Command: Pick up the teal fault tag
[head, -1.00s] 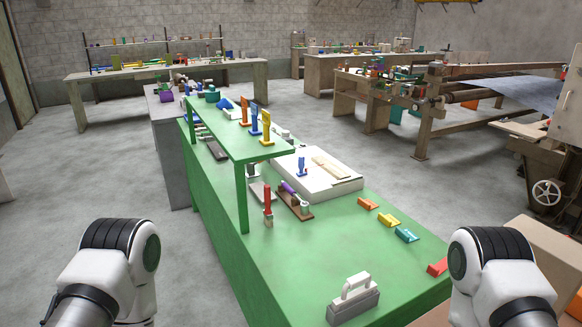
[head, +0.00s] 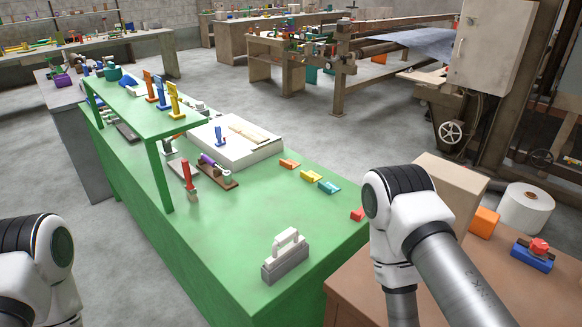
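The teal fault tag (head: 328,187) is a small teal piece lying on the green bench (head: 240,240), near its right edge. It is at the right end of a row, beside a yellow tag (head: 311,176) and an orange tag (head: 290,164). My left arm shows at the lower left and my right arm at the lower right. Neither gripper is in view.
A grey block with a white handle (head: 286,255) stands at the bench's front. A white board (head: 233,142) lies behind the tags, and a green raised shelf (head: 140,112) stands at left. A brown table with a cardboard box (head: 450,190) is at right.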

